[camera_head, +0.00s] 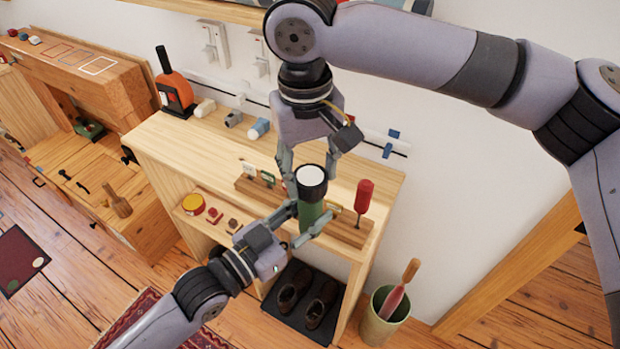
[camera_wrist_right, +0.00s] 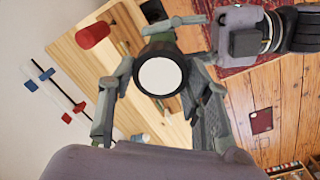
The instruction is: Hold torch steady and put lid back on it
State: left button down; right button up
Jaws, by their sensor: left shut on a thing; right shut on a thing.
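The torch (camera_head: 308,214) is a green cylinder, roughly upright at the front edge of the wooden shelf top. My left gripper (camera_head: 306,221) comes from the lower left and is shut around its green body. The lid (camera_head: 311,181) is a black cap with a white round top, in line with the torch's upper end. My right gripper (camera_head: 310,174) reaches down from above and is shut on it. In the right wrist view the lid (camera_wrist_right: 161,75) sits between my right fingers and hides most of the torch. I cannot tell whether the lid is seated or slightly apart.
A wooden rack (camera_head: 346,231) with small tags stands close behind the torch, with a red-handled screwdriver (camera_head: 364,195) at its right end. An orange bottle-shaped object (camera_head: 174,88) stands at the shelf's far left. Shoes (camera_head: 294,287) lie below; a green bin (camera_head: 384,318) stands right.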

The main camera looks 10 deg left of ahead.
aim_at(310, 213)
jog(key=shift+f, duration=0.1)
jog(key=shift+f, duration=0.8)
jog(key=shift+f, duration=0.6)
dwell(0.3)
